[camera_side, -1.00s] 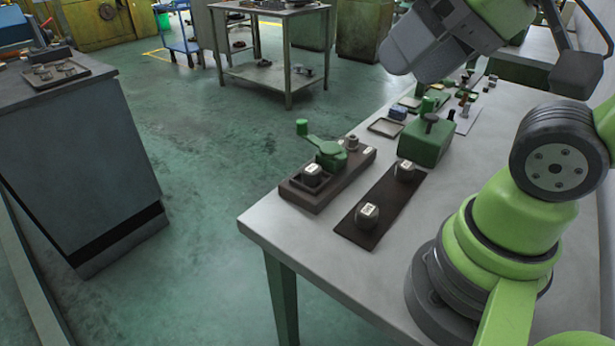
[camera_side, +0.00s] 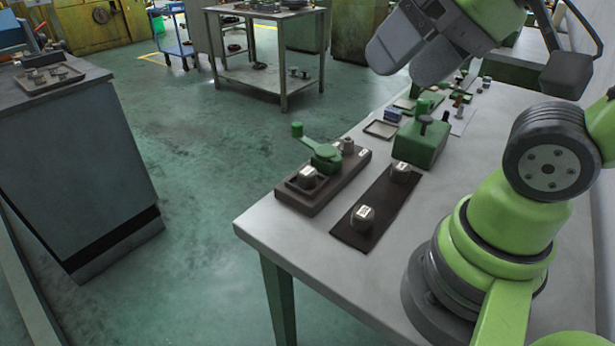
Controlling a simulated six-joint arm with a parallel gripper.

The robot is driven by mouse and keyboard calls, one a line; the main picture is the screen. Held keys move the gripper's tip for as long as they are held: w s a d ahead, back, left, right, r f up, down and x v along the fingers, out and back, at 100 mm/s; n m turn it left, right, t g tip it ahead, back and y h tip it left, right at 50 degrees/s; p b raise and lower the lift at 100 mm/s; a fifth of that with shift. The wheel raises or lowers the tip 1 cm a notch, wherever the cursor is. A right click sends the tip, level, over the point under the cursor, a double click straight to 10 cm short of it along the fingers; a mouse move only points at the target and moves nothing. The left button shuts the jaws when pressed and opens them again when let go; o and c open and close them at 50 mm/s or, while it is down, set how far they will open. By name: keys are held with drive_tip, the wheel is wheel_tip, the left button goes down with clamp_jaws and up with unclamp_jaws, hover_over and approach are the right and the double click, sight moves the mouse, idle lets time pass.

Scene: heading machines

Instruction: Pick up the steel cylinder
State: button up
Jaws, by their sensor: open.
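Several short steel cylinders with pale labelled tops stand on the near end of the bench. One steel cylinder (camera_side: 362,216) is at the front of a dark mat (camera_side: 373,203), and another (camera_side: 400,172) is at its far end. A third (camera_side: 308,178) sits in the square recess of a dark fixture (camera_side: 330,192) with a green clamp arm (camera_side: 325,153). I cannot tell which one the task means. My gripper (camera_side: 406,68) is at the top of the view, open, with its grey fingers high above the bench, apart from the cylinders.
A green block with a dark knob (camera_side: 420,143) stands behind the mat. A small tray (camera_side: 381,129) and small parts lie farther back. The bench (camera_side: 270,229) is bare along its front edge. A grey cabinet with a tray (camera_side: 48,78) stands at left.

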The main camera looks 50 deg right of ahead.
drive_tip(key=w+d+f+m+g+h, duration=0.1)
drive_tip(key=w+d+m+g, duration=0.15)
drive_tip(key=w+m, duration=0.55)
drive_tip(key=m+g+h, duration=0.1)
drive_tip(key=m+g, duration=0.4)
drive_tip(key=m, duration=1)
hover_over(307, 171)
drive_tip(key=f, duration=2)
drive_tip(key=shift+a, duration=0.25)
drive_tip(key=f, duration=0.5)
drive_tip(key=shift+d+f, duration=0.3)
drive_tip(key=shift+f, duration=0.1)
drive_tip(key=shift+c, duration=0.2)
drive_tip(key=c, duration=1.2)
